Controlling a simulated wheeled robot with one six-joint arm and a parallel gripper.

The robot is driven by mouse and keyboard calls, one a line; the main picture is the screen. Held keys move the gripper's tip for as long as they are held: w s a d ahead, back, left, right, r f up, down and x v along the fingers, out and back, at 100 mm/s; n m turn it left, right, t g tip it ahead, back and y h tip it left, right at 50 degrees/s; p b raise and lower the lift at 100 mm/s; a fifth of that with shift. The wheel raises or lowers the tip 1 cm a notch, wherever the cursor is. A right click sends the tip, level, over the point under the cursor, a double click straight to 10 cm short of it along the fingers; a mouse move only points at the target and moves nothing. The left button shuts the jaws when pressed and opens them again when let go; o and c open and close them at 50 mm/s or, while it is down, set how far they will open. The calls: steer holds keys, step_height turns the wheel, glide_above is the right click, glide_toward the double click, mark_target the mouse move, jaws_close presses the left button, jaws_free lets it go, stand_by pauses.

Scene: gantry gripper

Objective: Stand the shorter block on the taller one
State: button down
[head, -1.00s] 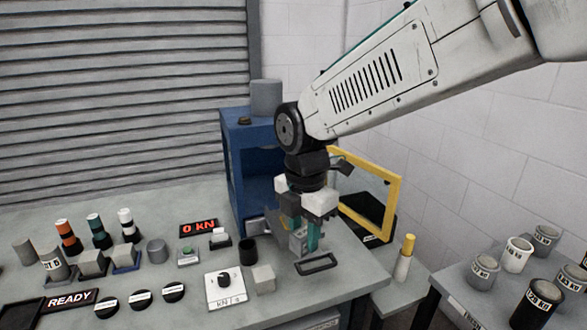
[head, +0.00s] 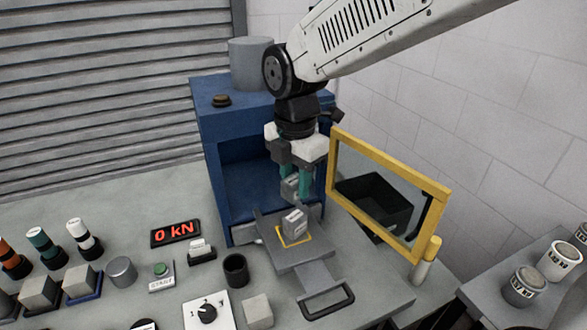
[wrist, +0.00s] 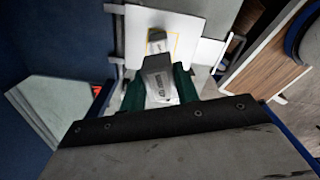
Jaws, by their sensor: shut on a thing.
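My gripper (head: 303,193) is shut on a grey block (head: 289,187) with a dark printed label. It holds this block in the air in front of the blue press's opening. A second grey block (head: 294,222) with a label stands on the grey sliding plate (head: 310,252), inside a yellow outline. The two blocks are apart. In the wrist view, the held block (wrist: 157,80) is between the green fingers, and the standing block (wrist: 157,36) shows beyond it. I cannot tell from these views which block is taller.
The blue press (head: 225,110) stands behind the plate. A yellow-framed guard (head: 388,170) stands open close to the gripper's right. A black cup (head: 235,269), a pale cube (head: 257,310) and a knob panel (head: 208,313) are left of the plate's handle (head: 328,300).

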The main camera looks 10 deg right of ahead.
mark_target(295, 216)
steer(key=shift+f, duration=2.3)
steer(key=shift+f, duration=0.5)
steer(key=c, duration=1)
jaws_free()
steer(key=shift+o, duration=0.2)
